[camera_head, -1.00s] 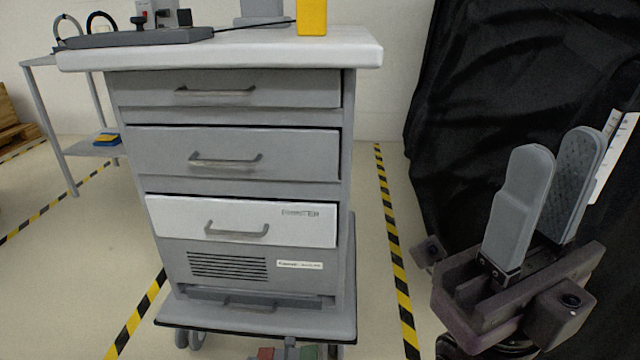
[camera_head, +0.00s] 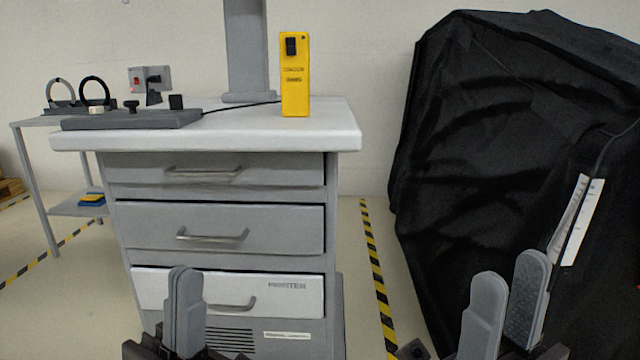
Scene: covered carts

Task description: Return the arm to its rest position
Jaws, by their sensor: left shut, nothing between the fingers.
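My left gripper (camera_head: 184,312) shows at the bottom left of centre, its fingers pointing up and together with nothing between them. It stands in front of the cart's lower white drawer and hides part of it. My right gripper (camera_head: 506,305) shows at the bottom right, fingers up and spread apart, with an empty gap between them. It is in front of the black cover. The lower part of both grippers is cut off by the frame's bottom edge.
A grey drawer cart (camera_head: 335,138) bears a yellow device (camera_head: 295,75) and a dark base plate (camera_head: 130,120). A black-covered cart (camera_head: 480,150) fills the right. A small side table (camera_head: 30,122) stands at left. Floor with a striped line (camera_head: 377,270) lies between the carts.

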